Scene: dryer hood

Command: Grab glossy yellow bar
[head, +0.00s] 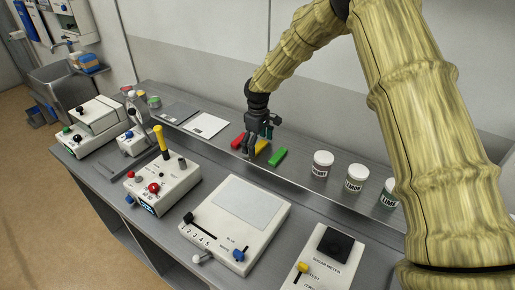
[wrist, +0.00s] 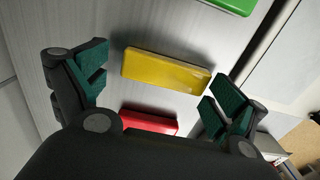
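The glossy yellow bar (wrist: 165,71) lies on the grey metal shelf, ahead of my gripper and between the lines of its two fingers in the wrist view. My gripper (wrist: 158,92) is open, with green-padded fingers apart and nothing held between them. In the head view my gripper (head: 257,142) hangs low over the bars and hides part of the yellow bar (head: 262,147). The right fingertip appears close to the bar's right end; I cannot tell whether they touch.
A red bar (wrist: 149,123) lies on one side of the yellow bar and a green bar (head: 278,157) on the other. White jars (head: 322,164) stand to the right on the shelf. A wall rises behind. Machines, including a white panel device (head: 237,222), fill the lower counter.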

